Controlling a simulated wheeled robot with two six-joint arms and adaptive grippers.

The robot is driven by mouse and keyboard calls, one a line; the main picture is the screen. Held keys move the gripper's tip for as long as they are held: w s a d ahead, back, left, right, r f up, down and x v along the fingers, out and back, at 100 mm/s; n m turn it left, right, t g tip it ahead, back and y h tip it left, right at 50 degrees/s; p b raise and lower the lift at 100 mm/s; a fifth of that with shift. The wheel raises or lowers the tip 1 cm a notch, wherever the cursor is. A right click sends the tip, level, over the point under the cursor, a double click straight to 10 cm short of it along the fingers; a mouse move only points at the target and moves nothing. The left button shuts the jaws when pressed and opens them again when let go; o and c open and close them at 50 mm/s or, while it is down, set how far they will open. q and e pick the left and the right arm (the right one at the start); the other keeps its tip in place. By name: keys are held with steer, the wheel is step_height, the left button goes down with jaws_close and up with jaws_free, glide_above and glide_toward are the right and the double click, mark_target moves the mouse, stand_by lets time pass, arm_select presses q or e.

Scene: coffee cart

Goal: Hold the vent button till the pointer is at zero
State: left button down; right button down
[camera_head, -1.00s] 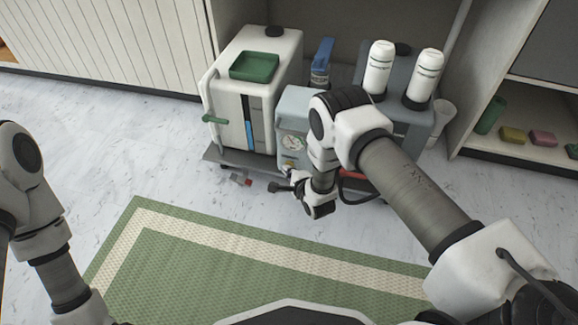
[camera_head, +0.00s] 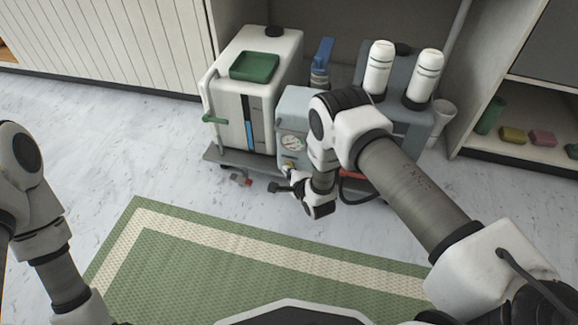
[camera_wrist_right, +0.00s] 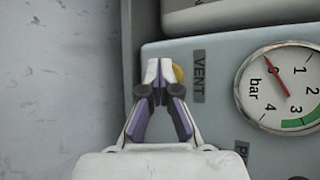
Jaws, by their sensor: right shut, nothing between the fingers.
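The vent button (camera_wrist_right: 178,73) is yellow and round, beside the VENT label on the grey-blue machine (camera_head: 292,118). In the right wrist view my right gripper (camera_wrist_right: 157,72) is shut and empty, its fingertips over the button's left part and hiding it. I cannot tell how far the button is pushed in. The pressure gauge (camera_wrist_right: 299,103) is right of the button. Its red pointer (camera_wrist_right: 273,72) points up and left, at about the 0 mark. The gauge also shows in the head view (camera_head: 292,143), too small to read there. My left arm shows, its gripper does not.
A white machine with a green tray (camera_head: 255,66) and a green lever stands to the left. Two white canisters (camera_head: 380,68) stand behind my right arm. A blue-handled item (camera_head: 322,62) is at the back. A green mat (camera_head: 240,270) lies on the open floor in front.

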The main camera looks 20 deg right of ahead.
steer(key=shift+s+a+p, duration=0.45)
steer(key=shift+s+a, duration=0.05)
steer(key=shift+s, duration=0.25)
steer(key=shift+s, duration=0.1)
steer(key=s+a+p, duration=0.1)
steer(key=s, duration=0.1)
steer(key=s+a+p, duration=0.1)
steer(key=s, duration=0.1)
steer(key=shift+a+p, duration=0.4)
